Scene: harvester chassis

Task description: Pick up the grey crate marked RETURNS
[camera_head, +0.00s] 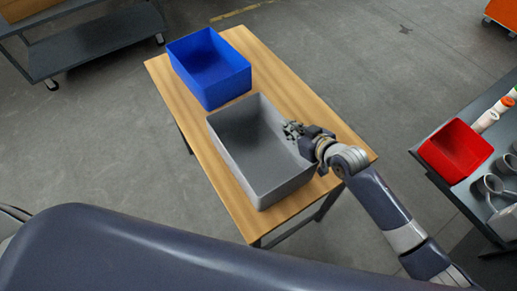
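A grey crate (247,192) stands on the wooden table (331,150), open at the top and empty as far as I can see. No RETURNS marking is legible from here. My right gripper (291,130) is at the crate's right wall, near the rim, with its fingers over or just inside the edge. Whether the fingers are closed on the wall is too small to tell. My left gripper is not in view; a large dark part of mine fills the lower left.
A blue crate (208,97) stands on the same table, just behind the grey one. At the right, a dark table carries a red bin (455,150), bottles and several mugs (490,184). A grey cart (88,50) stands at the upper left. Open floor surrounds the wooden table.

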